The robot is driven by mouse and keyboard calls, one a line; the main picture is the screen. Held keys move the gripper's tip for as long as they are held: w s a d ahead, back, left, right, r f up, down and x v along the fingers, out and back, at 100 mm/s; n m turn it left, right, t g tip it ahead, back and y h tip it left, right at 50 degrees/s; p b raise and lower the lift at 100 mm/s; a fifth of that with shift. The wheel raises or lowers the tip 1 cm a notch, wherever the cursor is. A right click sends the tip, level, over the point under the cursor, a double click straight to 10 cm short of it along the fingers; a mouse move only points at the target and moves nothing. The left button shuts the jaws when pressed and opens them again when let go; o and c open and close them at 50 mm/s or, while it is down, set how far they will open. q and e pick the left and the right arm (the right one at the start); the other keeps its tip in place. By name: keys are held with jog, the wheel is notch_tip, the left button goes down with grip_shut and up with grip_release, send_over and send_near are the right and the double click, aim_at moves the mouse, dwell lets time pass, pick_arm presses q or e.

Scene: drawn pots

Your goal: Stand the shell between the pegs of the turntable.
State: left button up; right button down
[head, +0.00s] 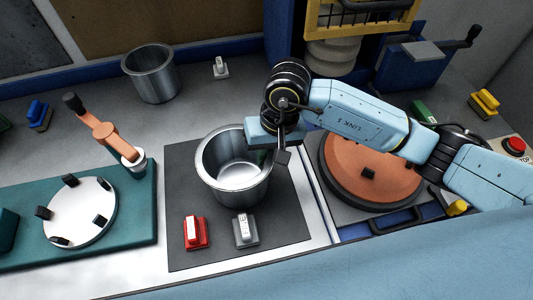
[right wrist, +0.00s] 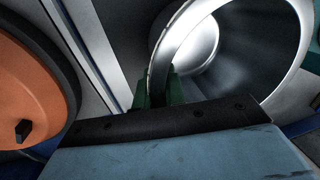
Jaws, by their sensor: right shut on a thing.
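A shiny open metal shell (head: 235,185) is upright over the dark grey mat; I cannot tell whether it touches it. My right gripper (head: 279,147) is shut on the right side of its rim. In the right wrist view the green fingers (right wrist: 160,92) straddle the wall of the shell (right wrist: 275,45). A white round turntable (head: 80,225) with several black pegs sits on a teal base at the left, empty between the pegs. An orange disc (head: 350,165) with a black block stands at the right, partly hidden by my right arm. My left gripper is out of view.
A second metal shell (head: 150,75) stands at the back left. A red block (head: 195,232) and a grey block (head: 245,230) sit at the front of the mat (head: 185,165). A blue cranked machine (head: 405,70) stands behind.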

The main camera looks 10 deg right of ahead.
jog(key=shift+f, duration=0.4)
jog(key=shift+f+b, duration=0.1)
jog(key=shift+b, duration=0.2)
jog(key=c, duration=1.5)
grip_release()
jog(key=shift+o, duration=0.2)
